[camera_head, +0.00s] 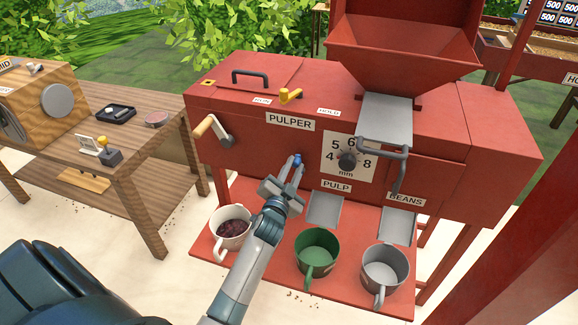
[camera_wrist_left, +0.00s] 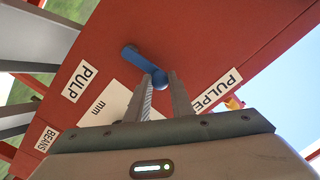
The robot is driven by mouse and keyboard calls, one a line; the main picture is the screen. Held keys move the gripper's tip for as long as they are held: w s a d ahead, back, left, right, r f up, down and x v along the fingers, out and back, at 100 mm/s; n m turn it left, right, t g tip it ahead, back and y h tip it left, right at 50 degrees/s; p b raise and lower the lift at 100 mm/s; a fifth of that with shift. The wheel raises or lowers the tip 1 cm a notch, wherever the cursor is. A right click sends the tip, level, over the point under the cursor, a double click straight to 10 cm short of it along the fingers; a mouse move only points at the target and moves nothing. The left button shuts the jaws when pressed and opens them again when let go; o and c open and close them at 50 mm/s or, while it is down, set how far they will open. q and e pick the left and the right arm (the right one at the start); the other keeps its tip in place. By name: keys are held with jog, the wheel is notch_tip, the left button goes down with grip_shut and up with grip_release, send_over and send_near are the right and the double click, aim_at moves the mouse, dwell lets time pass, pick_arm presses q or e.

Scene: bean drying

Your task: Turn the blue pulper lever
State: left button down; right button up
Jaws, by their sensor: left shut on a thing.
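The red pulper (camera_head: 290,95) carries a white PULPER label and a dial marked in mm on its front face. The blue lever (camera_head: 297,159) is a small blue piece on that face, left of the dial, mostly hidden by my gripper. In the left wrist view the blue lever (camera_wrist_left: 137,58) is a short bar with a rounded knob at its end. My left gripper (camera_head: 293,168) reaches it from below. In the wrist view the fingers of my left gripper (camera_wrist_left: 159,82) are close together on the knob. My right gripper is not in view.
A white mug of dark red cherries (camera_head: 230,228), a green mug (camera_head: 317,250) and a grey mug (camera_head: 385,270) stand on the red lower shelf. A wooden-handled crank (camera_head: 208,128) sticks out at left, a grey handle (camera_head: 385,148) at right. A yellow lever (camera_head: 290,95) sits on top.

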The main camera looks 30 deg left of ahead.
pick_arm(q)
jog(key=shift+w+d+m, duration=0.15)
jog(key=shift+d+m, duration=0.3)
jog(key=shift+m, duration=0.35)
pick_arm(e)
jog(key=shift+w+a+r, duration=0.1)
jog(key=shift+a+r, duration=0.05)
pick_arm(q)
jog(key=c, duration=1.6)
grip_release()
jog(key=shift+o, duration=0.2)
